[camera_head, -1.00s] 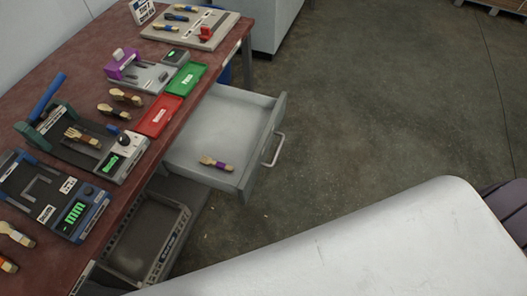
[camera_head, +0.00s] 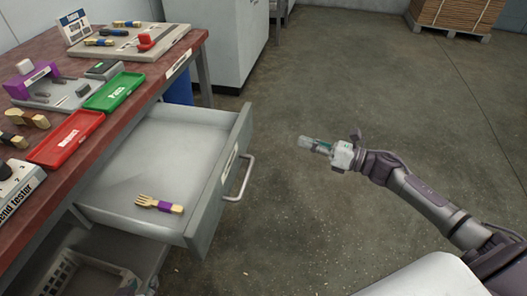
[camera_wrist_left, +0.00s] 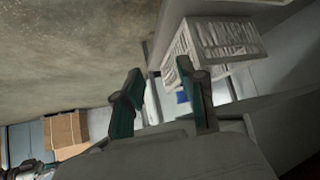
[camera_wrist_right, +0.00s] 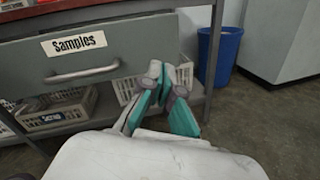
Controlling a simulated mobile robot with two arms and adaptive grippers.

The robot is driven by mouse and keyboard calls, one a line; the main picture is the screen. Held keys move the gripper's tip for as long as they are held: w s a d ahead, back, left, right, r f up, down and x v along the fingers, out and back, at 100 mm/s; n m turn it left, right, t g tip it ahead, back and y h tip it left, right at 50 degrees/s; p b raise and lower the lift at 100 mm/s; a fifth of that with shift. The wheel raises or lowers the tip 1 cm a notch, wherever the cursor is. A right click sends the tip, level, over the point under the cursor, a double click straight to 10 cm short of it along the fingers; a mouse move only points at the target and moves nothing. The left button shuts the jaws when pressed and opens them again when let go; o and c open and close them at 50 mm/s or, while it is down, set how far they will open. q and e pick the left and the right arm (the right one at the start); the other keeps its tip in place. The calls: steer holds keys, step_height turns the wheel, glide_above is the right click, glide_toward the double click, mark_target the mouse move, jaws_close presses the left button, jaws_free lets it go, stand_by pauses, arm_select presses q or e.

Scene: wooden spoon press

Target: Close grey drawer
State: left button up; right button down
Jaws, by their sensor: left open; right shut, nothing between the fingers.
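The grey drawer (camera_head: 200,130) is pulled out from under the red-topped table in the head view. A wooden fork with a purple band (camera_head: 160,204) lies inside it. The drawer's metal handle (camera_head: 240,178) is on its front. In the right wrist view the drawer front (camera_wrist_right: 140,43) carries a "Samples" label, and the handle (camera_wrist_right: 82,75) is left of the fingers. My right gripper (camera_head: 305,142) is shut and empty, in front of the drawer and apart from the handle. My left gripper (camera_wrist_left: 165,85) is open and empty in the left wrist view, outside the head view.
The red tabletop (camera_head: 75,165) holds a red tray (camera_head: 66,138), a green tray (camera_head: 114,91) and several devices. White crates sit on a shelf below the drawer. A blue bin (camera_wrist_right: 226,50) stands beside the table. The floor (camera_head: 330,90) right of the drawer is open.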

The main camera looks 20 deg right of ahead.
step_height(320, 180, up, 2)
steer(key=s+a+n+g+y+b, duration=0.2)
steer(key=n+g, duration=0.1)
steer(key=n, duration=0.4)
arm_select(q)
steer(key=r, duration=0.1)
steer(key=d+r+t, duration=0.1)
steer(key=r, duration=0.1)
steer(key=w+r+t, duration=0.1)
steer(key=r, duration=0.1)
steer(key=shift+w+d+r+h, duration=0.1)
steer(key=shift+d+r+h, duration=0.1)
steer(key=shift+h, duration=0.2)
arm_select(e)
glide_toward(242, 133)
steer(key=x, duration=0.7)
steer(key=shift+w+a+f, duration=0.15)
